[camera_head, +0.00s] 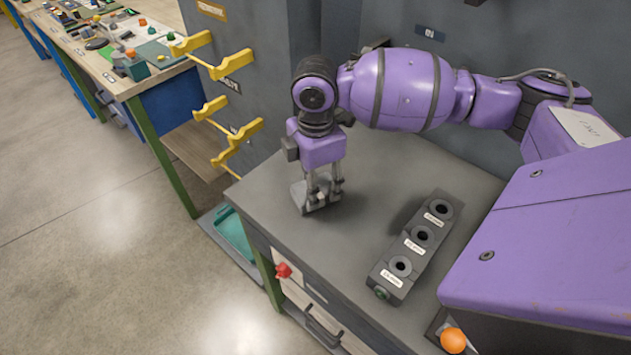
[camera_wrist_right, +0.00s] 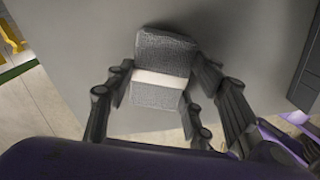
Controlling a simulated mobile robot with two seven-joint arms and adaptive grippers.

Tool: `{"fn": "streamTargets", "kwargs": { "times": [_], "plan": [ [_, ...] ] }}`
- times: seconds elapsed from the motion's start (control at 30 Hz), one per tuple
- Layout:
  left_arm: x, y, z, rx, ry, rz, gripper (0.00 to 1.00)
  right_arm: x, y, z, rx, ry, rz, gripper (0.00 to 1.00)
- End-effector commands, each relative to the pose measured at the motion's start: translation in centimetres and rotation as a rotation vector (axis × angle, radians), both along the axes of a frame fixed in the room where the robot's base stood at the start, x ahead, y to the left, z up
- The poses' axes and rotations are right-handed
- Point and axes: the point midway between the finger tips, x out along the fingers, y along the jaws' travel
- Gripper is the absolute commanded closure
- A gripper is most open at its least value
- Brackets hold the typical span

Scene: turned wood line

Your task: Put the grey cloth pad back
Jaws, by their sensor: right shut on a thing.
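The grey cloth pad (camera_wrist_right: 165,52) has a pale band across its middle and sits between the fingers of my right gripper (camera_wrist_right: 155,108) in the right wrist view. In the head view my right gripper (camera_head: 320,196) points down over the left part of the grey bench top (camera_head: 370,165), shut on the pad (camera_head: 299,197). The fingers hide part of the pad there. I cannot tell whether the pad touches the bench top. My left gripper is not in view.
A dark block with three labelled round holes (camera_head: 391,276) lies right of the gripper. Yellow hooks (camera_head: 232,66) stick out from the grey panel at left. An orange ball (camera_head: 453,340) is at the lower right. The bench top between gripper and block is clear.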

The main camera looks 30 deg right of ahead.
Motion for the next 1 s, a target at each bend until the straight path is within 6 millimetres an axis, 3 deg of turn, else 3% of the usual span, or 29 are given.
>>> {"fn": "streamTargets", "kwargs": {
  "times": [0.13,0.17,0.3,0.67,0.77,1.0],
  "plan": [
    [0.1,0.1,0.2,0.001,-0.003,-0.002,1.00,0.0,0.0,-0.3,0.000,0.000,-0.001,0.75],
    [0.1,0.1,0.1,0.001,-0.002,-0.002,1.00,0.0,0.0,-0.3,0.000,-0.001,-0.001,0.47],
    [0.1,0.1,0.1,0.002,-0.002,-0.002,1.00,0.0,0.0,-0.3,0.000,0.000,0.000,0.32],
    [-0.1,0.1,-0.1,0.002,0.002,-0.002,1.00,0.0,0.0,0.1,0.000,-0.001,0.000,0.32],
    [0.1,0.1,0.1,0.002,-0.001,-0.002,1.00,0.1,0.0,1.5,0.001,-0.005,0.000,0.32],
    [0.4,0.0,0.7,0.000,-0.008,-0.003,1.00,0.1,0.0,6.7,0.001,-0.007,0.000,0.32]
  ]
}}
